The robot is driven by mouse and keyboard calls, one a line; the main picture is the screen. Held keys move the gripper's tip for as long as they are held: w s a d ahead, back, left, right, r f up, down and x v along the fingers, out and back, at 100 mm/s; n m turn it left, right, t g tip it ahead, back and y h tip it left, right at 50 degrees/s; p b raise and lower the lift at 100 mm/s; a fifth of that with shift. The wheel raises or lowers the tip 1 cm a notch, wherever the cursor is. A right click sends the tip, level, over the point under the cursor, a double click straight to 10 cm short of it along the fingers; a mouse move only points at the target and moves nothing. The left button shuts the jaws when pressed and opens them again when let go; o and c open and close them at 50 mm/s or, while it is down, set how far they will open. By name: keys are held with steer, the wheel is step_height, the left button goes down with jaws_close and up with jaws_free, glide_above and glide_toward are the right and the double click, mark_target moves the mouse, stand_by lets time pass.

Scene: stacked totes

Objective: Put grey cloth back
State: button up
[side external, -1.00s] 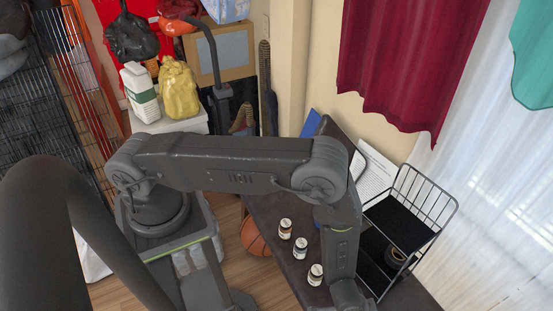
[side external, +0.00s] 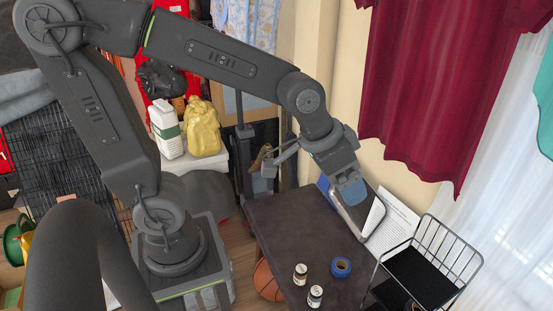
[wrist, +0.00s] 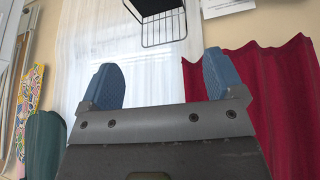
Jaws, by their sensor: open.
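A folded grey cloth (side external: 25,97) shows at the left edge of the side external view, lying on top of a black wire cage; part of it is cut off by the frame, and I cannot tell if it is the task's cloth. My gripper (side external: 309,179) is open and empty, raised over the back of the dark table, far to the right of that cloth. In the wrist view, the two blue fingertips of my gripper (wrist: 160,75) are wide apart with nothing between them, and no grey cloth shows there.
A red curtain (side external: 420,100) hangs behind. A white bottle (side external: 167,130) and yellow bag (side external: 202,127) stand on a white stand.

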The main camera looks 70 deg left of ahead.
steer(key=s+a+r+n+y, duration=0.1)
steer(key=s+a+r, duration=0.1)
steer(key=s+a, duration=0.4)
steer(key=s, duration=0.4)
steer(key=shift+r, duration=0.25)
